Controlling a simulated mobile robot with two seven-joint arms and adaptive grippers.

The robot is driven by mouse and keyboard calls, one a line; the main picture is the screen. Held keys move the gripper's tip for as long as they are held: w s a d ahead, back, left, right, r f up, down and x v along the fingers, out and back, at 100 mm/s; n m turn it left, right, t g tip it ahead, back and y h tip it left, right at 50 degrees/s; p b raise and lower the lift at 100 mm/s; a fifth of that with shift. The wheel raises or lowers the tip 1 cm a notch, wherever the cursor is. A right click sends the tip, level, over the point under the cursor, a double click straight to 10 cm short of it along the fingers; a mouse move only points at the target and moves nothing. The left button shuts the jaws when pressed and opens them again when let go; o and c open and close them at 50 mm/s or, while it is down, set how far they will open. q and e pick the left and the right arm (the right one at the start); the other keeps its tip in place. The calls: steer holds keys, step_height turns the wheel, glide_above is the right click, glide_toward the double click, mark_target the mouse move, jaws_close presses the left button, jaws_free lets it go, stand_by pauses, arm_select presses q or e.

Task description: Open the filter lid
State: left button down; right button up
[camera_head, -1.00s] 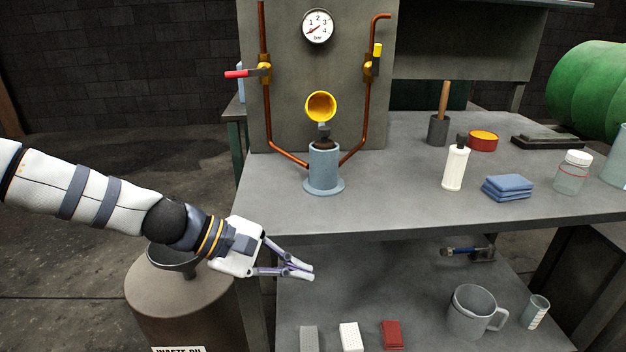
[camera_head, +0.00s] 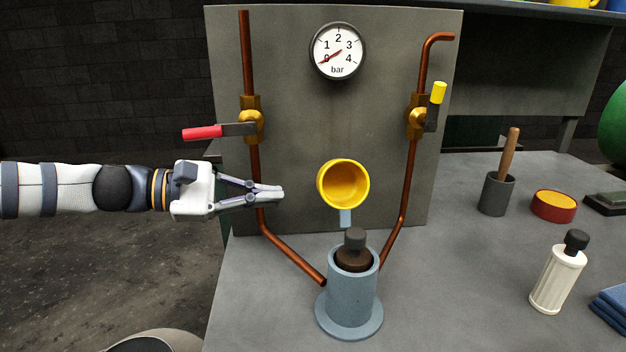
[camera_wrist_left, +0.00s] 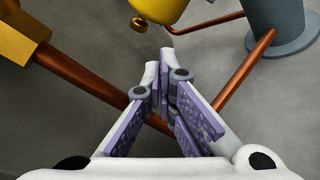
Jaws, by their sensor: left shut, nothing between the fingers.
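The filter housing (camera_head: 350,300) is a blue-grey cylinder on a round flange, standing on the bench before the panel; it also shows at the top right of the left wrist view (camera_wrist_left: 275,22). Its top is open, and a brown insert (camera_head: 353,259) with a dark knob shows inside. The yellow cup-shaped lid (camera_head: 343,184) stands raised above and behind the housing, its hollow side facing me, over a blue-grey support. It shows partly at the top of the left wrist view (camera_wrist_left: 160,8). My left gripper (camera_head: 282,193) is shut and empty, left of the lid and apart from it.
A grey panel (camera_head: 290,80) carries a gauge (camera_head: 338,51), copper pipes, a red-handled valve (camera_head: 215,131) just above my left gripper and a yellow-handled valve (camera_head: 436,100). A white bottle (camera_head: 557,273) and a pot (camera_head: 496,194) stand on the right. Clear bench lies between.

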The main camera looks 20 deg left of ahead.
mark_target(340, 182)
arm_select(q)
steer(key=b+x, duration=0.2)
steer(key=x, duration=0.7)
steer(key=shift+s+d, duration=0.2)
steer(key=shift+d, duration=0.35)
arm_select(e)
steer(key=shift+g, duration=0.5)
steer(key=s+f, duration=0.1)
steer(key=s, duration=0.1)
steer(key=s+f, duration=0.1)
steer(key=f, duration=0.1)
steer(key=shift+s+d, duration=0.2)
steer(key=shift+s, duration=0.15)
arm_select(q)
steer(key=shift+s+r+m+t+b, duration=0.1)
steer(key=shift+r+m+t+b, duration=0.35)
steer(key=shift+r+m, duration=0.65)
arm_select(e)
steer(key=shift+s+f, duration=0.25)
steer(key=shift+f, duration=0.05)
arm_select(q)
steer(key=shift+f, duration=0.1)
